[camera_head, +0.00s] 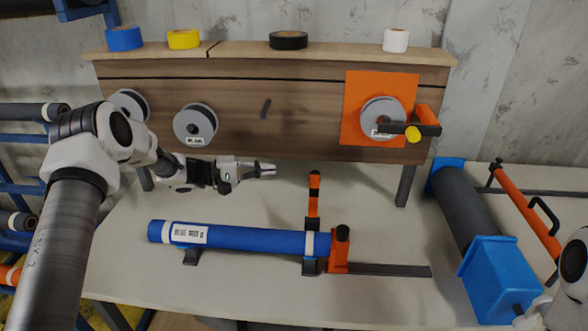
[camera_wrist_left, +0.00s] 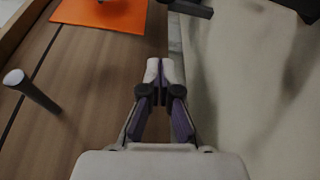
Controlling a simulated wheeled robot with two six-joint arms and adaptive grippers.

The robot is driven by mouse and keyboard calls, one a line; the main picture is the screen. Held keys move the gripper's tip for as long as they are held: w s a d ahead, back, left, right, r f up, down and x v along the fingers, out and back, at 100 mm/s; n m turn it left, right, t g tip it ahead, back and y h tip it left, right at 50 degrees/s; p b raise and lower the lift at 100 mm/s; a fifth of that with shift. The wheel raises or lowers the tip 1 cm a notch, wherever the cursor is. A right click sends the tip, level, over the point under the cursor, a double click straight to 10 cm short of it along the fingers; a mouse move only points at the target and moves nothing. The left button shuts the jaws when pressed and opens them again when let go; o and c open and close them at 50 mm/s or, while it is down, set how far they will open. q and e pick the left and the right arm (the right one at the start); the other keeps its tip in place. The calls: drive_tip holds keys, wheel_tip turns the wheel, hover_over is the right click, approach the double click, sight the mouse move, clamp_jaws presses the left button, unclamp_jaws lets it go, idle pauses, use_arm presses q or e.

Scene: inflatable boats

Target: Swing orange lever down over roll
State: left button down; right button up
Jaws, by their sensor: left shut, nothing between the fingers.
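The blue roll (camera_head: 250,238) lies on the light table in dark supports, with a white label near its left end. The orange lever (camera_head: 314,195) stands upright behind the roll near its right end, with dark parts at its top and middle. It is not swung over the roll. An orange post (camera_head: 340,252) with a black top stands at the roll's right end. My left gripper (camera_head: 270,170) is shut and empty, above the table to the left of the lever's top. Its closed fingertips also show in the left wrist view (camera_wrist_left: 159,75).
A wooden board (camera_head: 250,95) stands behind, carrying grey discs, a dark peg (camera_head: 266,107) and an orange panel (camera_head: 350,105) with a protruding black bar (camera_head: 412,128). Tape rolls sit on top. A grey roll (camera_head: 465,205) with a blue block (camera_head: 497,275) lies at right.

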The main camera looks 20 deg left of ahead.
sight(314, 193)
use_arm(q)
drive_tip(key=w+d+p, duration=0.2)
drive_tip(key=d+p, duration=0.1)
drive_tip(key=d, duration=0.6)
drive_tip(key=shift+w+f, duration=0.2)
drive_tip(key=shift+w, duration=0.05)
use_arm(e)
drive_tip(key=r, duration=0.3)
drive_tip(key=shift+w+r, duration=0.15)
drive_tip(key=shift+w, duration=0.2)
use_arm(q)
drive_tip(key=shift+s, duration=0.1)
use_arm(e)
drive_tip(key=shift+s, duration=0.1)
